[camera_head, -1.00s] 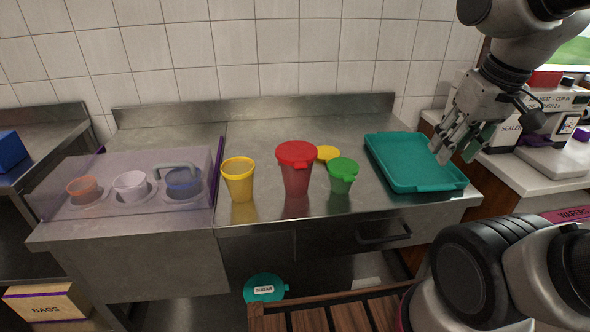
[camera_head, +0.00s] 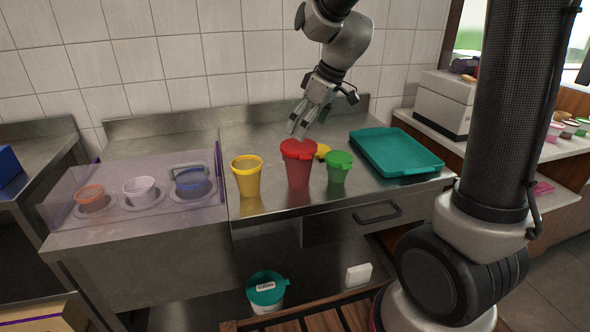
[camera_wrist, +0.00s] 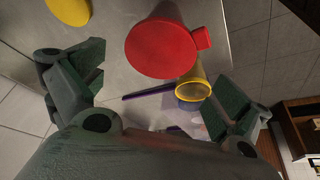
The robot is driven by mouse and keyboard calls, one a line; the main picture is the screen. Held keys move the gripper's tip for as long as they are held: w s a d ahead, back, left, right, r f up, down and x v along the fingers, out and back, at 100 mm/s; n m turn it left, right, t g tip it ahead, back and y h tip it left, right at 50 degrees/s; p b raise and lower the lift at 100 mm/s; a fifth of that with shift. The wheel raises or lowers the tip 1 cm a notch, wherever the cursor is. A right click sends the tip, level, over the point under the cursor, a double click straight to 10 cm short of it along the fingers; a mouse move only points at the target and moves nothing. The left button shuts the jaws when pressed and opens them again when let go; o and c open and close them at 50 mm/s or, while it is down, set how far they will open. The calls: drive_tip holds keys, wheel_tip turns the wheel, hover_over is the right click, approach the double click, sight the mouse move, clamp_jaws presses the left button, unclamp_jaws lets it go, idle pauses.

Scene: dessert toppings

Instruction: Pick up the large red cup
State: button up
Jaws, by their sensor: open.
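The large red cup (camera_head: 299,172) stands upright on the steel counter, between a yellow cup (camera_head: 247,180) and a green-lidded cup (camera_head: 338,172). Its red lid (camera_wrist: 163,48) has a small tab and shows from above in the wrist view. My gripper (camera_head: 298,130) is open and empty, with its fingertips just above and behind the red lid in the head view. In the wrist view, my open fingers (camera_wrist: 160,95) spread to the left and right, and the lid lies ahead between them, towards the top of the picture.
A yellow lid (camera_head: 322,150) shows behind the red and green cups. A teal tray (camera_head: 440,167) lies to the right. A clear-covered holder (camera_head: 75,184) with several small cups is at left. The counter's front strip is clear.

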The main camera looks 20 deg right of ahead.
sight(297, 145)
drive_tip(key=x, duration=0.7)
drive_tip(key=shift+w+f, duration=0.15)
drive_tip(key=shift+f, duration=0.1)
drive_tip(key=c, duration=0.8)
